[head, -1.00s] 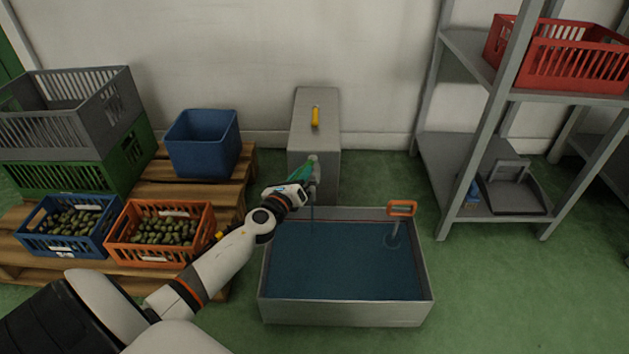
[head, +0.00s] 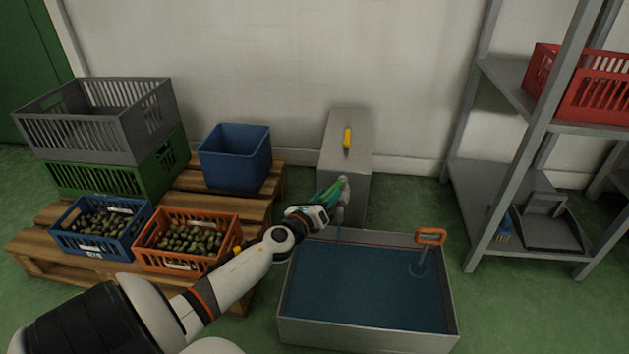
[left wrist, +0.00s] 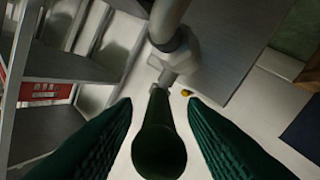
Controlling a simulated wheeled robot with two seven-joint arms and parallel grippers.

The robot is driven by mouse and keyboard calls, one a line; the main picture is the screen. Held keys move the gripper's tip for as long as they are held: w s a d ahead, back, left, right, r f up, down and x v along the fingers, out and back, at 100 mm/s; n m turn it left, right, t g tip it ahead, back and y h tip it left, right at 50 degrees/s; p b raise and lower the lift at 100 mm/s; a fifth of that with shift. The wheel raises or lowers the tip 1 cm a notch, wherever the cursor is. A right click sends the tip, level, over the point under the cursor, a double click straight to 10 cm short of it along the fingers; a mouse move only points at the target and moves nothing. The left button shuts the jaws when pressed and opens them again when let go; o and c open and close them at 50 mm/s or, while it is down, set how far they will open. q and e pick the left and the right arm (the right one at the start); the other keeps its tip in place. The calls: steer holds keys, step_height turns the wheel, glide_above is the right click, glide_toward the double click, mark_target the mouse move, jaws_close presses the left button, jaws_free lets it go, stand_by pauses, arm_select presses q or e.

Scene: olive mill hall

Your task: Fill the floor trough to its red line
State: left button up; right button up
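The grey trough (head: 368,332) stands on the floor, holding blue water (head: 360,285). A faint reddish line shows along its inner back wall, slightly above the water. A thin stream falls into it from the tap (head: 343,188) on the grey block (head: 344,160). My left gripper (head: 330,197) is at the tap. In the left wrist view, its dark green fingers (left wrist: 158,120) are open on either side of a dark green handle (left wrist: 158,145), with gaps showing. A metal fitting (left wrist: 175,52) lies beyond. An orange-handled rod (head: 430,237) stands in the water. My right gripper is out of view.
A wooden pallet (head: 40,262) at left bears olive crates, stacked crates and a blue bin (head: 235,158). A yellow piece (head: 347,138) is on top of the block. A grey shelf (head: 500,85) with a red crate (head: 590,95) stands right.

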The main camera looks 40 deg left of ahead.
arm_select(q)
steer(key=s+d, duration=0.1)
steer(key=s, duration=1)
steer(key=shift+d, duration=0.25)
